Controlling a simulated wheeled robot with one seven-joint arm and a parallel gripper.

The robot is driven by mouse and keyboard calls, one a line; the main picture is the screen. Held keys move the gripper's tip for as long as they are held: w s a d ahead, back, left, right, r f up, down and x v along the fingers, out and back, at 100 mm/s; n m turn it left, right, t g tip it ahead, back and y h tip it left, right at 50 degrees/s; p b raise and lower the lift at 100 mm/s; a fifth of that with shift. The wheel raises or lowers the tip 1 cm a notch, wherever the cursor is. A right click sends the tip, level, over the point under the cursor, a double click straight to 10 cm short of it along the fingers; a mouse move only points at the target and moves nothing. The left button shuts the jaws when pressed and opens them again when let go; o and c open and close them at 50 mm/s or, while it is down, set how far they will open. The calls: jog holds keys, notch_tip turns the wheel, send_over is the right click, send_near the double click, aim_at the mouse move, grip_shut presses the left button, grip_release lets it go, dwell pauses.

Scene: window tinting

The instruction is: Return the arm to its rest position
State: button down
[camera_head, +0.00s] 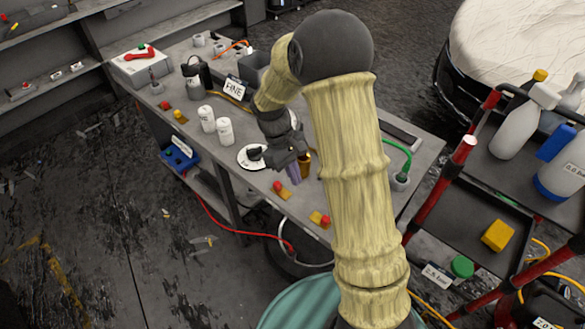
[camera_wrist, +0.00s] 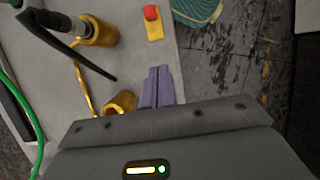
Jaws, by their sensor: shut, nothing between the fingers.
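My arm reaches over the grey workbench (camera_head: 235,180) in the head view, its pale yellow sleeved links covering part of the bench. My gripper (camera_head: 293,175) is at the end of the arm, above the bench's front part, pointing down. In the wrist view its two purple fingers (camera_wrist: 156,88) lie side by side, shut, with nothing between them. A brass cup (camera_head: 305,165) stands just right of the fingers in the head view. A brass ring-shaped piece (camera_wrist: 121,102) shows beside the fingers in the wrist view.
White containers (camera_head: 225,131) and a white plate (camera_head: 251,158) are left of my gripper. Red-and-yellow buttons (camera_head: 320,219) line the front edge. A cart (camera_head: 452,215) with bottles stands right. A teal drum (camera_head: 290,305) is in front. A green hose (camera_head: 401,158) lies behind my arm.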

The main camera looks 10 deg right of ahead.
jog(key=s+d+r+m+t+y, duration=0.2)
jog(key=s+r+m+t, duration=0.4)
jog(key=s, duration=0.5)
jog(key=shift+s+d+r+m+y, duration=0.3)
jog(key=shift+s+d+r+m, duration=0.1)
jog(key=shift+m, duration=0.3)
jog(key=shift+w, duration=0.1)
dwell(0.8)
